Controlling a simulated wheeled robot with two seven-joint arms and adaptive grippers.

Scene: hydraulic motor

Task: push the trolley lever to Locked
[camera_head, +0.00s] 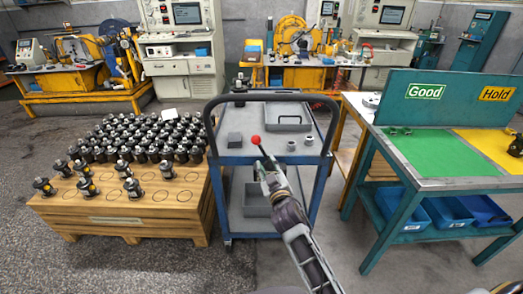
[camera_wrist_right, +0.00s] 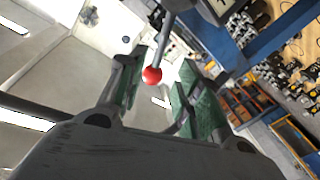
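The blue trolley (camera_head: 240,158) with grey shelves and a dark push bar stands in the middle of the head view. The red ball knob (camera_head: 255,140) of its lever shows just beyond the tip of my right gripper (camera_head: 264,168). In the right wrist view, the red knob (camera_wrist_right: 152,75) on its grey rod appears between the two green-padded fingers of the right gripper (camera_wrist_right: 160,92), which are apart. I cannot tell whether they touch the knob. The lever's base and any Locked marking cannot be made out. My left gripper is not in view.
A wooden pallet box (camera_head: 140,212) with several dark motors stands left of the trolley. A teal bench (camera_head: 398,172) with Good and Hold signs stands to the right, with blue bins (camera_head: 440,212) below. A grey tray (camera_head: 290,122) and small parts lie on the trolley top.

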